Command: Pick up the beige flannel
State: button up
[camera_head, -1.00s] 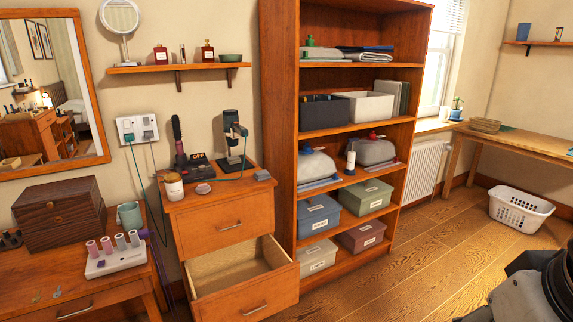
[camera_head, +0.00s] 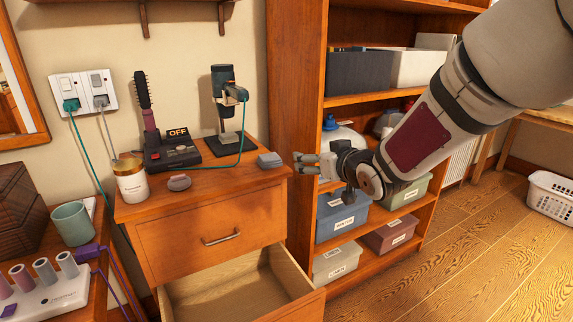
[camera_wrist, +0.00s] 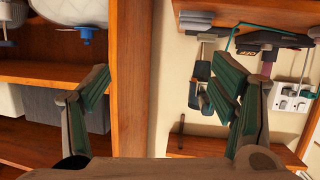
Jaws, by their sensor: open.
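I cannot pick out a beige flannel for certain in either view. A small grey item (camera_head: 270,160) lies at the right corner of the drawer cabinet's top (camera_head: 215,181); I cannot tell whether it is cloth. A mauve-grey item (camera_head: 179,182) lies near the cabinet's front edge. My gripper (camera_head: 299,163) is open and empty, pointing left, just right of the cabinet's corner and in front of the shelf unit. In the wrist view its two fingers (camera_wrist: 165,85) are spread wide with nothing between them.
The cabinet's lower drawer (camera_head: 240,290) is pulled open. A cream jar (camera_head: 131,182), hairbrush stand (camera_head: 172,155) and dark appliance with a cable (camera_head: 229,120) stand on the cabinet. The tall shelf unit (camera_head: 291,100) holds bins and lidded boxes.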

aim_at(272, 159)
jog(key=w+a+f+y+b, duration=0.1)
jog(key=w+a+f, duration=0.1)
jog(key=w+a, duration=0.1)
jog(key=w+a+f+y, duration=0.1)
jog(key=w+a+f, duration=0.1)
jog(key=w+a, duration=0.1)
jog(key=w+a+f+n+y+b, duration=0.1)
jog(key=w+a+f, duration=0.1)
jog(key=w+a, duration=0.1)
jog(key=shift+w+a+f+b, duration=0.2)
jog(key=shift+w+a+b, duration=0.1)
jog(key=shift+a, duration=0.45)
jog(key=shift+b+x, duration=0.45)
jog(key=shift+x, duration=2.25)
jog(key=shift+s+a, duration=0.1)
jog(key=shift+s, duration=0.05)
jog(key=c, duration=1)
